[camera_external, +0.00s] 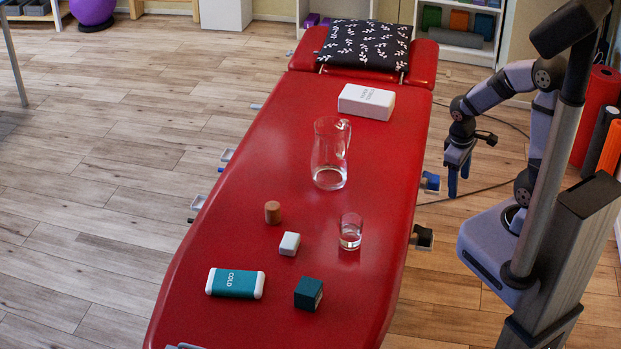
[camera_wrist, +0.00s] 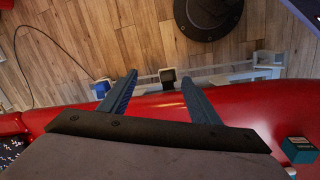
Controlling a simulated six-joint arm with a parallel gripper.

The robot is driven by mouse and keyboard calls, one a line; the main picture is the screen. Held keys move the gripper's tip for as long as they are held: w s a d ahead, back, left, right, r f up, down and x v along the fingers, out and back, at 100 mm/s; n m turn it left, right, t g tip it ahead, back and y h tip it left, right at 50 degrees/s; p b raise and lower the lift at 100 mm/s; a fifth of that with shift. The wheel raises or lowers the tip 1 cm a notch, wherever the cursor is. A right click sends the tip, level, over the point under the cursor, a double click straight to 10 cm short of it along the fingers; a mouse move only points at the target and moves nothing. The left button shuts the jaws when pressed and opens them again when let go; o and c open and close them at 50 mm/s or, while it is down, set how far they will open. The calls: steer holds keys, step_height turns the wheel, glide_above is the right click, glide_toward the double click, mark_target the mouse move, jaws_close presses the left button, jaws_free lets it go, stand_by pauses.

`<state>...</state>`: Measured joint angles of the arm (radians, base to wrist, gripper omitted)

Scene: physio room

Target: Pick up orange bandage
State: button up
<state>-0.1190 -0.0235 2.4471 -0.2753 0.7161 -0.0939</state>
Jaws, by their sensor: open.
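A small orange-brown cylinder (camera_external: 272,212), the only thing on the couch that looks like the orange bandage, stands upright on the red treatment couch (camera_external: 225,240), left of its middle. My gripper (camera_external: 458,178) hangs beyond the couch's right edge with its fingers pointing down, well apart from the cylinder. In the wrist view my gripper (camera_wrist: 158,80) has its two fingers spread with nothing between them. The cylinder does not show in the wrist view.
A glass jug (camera_external: 329,160) and a glass tumbler (camera_external: 350,232) stand right of the cylinder. A white block (camera_external: 289,244), teal cube (camera_external: 308,293) and cold pack (camera_external: 235,283) lie nearer. A white box (camera_external: 366,101) and patterned pillow (camera_external: 366,45) are at the far end.

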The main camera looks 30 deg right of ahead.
mark_target(278, 209)
steer(key=w+a+f+n+t+h+b, duration=0.3)
steer(key=w+f+n+b, duration=0.2)
steer(key=w+n, duration=0.55)
steer(key=w+a+f+n+t+y+b, duration=0.1)
steer(key=w+a+n+t+b, duration=0.1)
steer(key=w+a+n, duration=0.3)
steer(key=w+a+f+n+t+y+b, duration=0.1)
steer(key=w+a+f+n+t+b, duration=0.1)
steer(key=a, duration=0.7)
steer(key=w+a+f+n+t+y+b, duration=0.1)
steer(key=w+a+n+t+b, duration=0.2)
steer(key=w+a+n, duration=0.4)
steer(key=shift+w+a+f+n+t+b, duration=0.3)
steer(key=shift+w+a+f+n+b, duration=0.05)
steer(key=shift+a+b, duration=0.1)
steer(key=a+n+y+b, duration=0.1)
steer(key=a+n, duration=0.2)
steer(key=a, duration=0.2)
steer(key=a+f+n+t+y+b, duration=0.1)
steer(key=a+n+y, duration=0.1)
steer(key=a, duration=0.3)
steer(key=a+n+t+y+b, duration=0.1)
steer(key=a+n, duration=0.2)
steer(key=a, duration=0.3)
steer(key=shift+s+f+n+y, duration=0.3)
steer(key=shift+s+f+y, duration=0.05)
steer(key=shift+f+y, duration=0.05)
steer(key=shift+p+x, duration=0.75)
steer(key=shift+x, duration=2.95)
steer(key=shift+s, duration=0.1)
